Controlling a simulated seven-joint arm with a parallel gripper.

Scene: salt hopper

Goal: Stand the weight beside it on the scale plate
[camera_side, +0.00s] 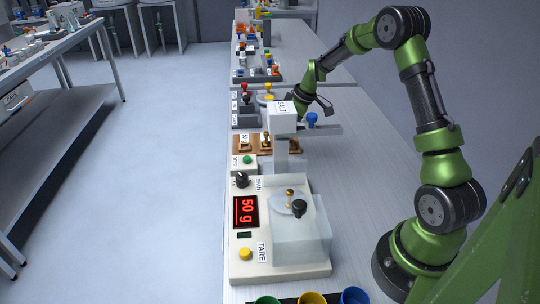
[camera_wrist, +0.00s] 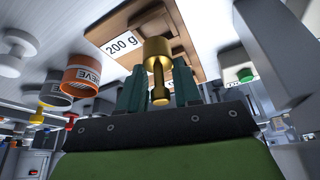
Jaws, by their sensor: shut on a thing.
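The scale (camera_side: 280,265) stands in front, its red display (camera_side: 245,212) reading 50 g. A small brass weight (camera_side: 289,192) stands on its round plate (camera_side: 280,208), beside a clear cover with a black knob (camera_side: 299,208). My gripper (camera_side: 322,104) is in the side view behind the salt hopper (camera_side: 283,118). In the wrist view my gripper (camera_wrist: 160,92) is shut on a brass weight (camera_wrist: 158,50), around its narrow neck. Behind that weight is the wooden weight block (camera_wrist: 128,22) with a 200 g label (camera_wrist: 118,46). I cannot tell whether the weight touches the block.
The wooden block (camera_side: 240,151) lies behind the scale, with brass pieces showing. The hopper's arm with a blue knob (camera_side: 312,119) stands between my gripper and the scale. Coloured cups (camera_side: 312,299) line the front. The bench right of the scale is clear.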

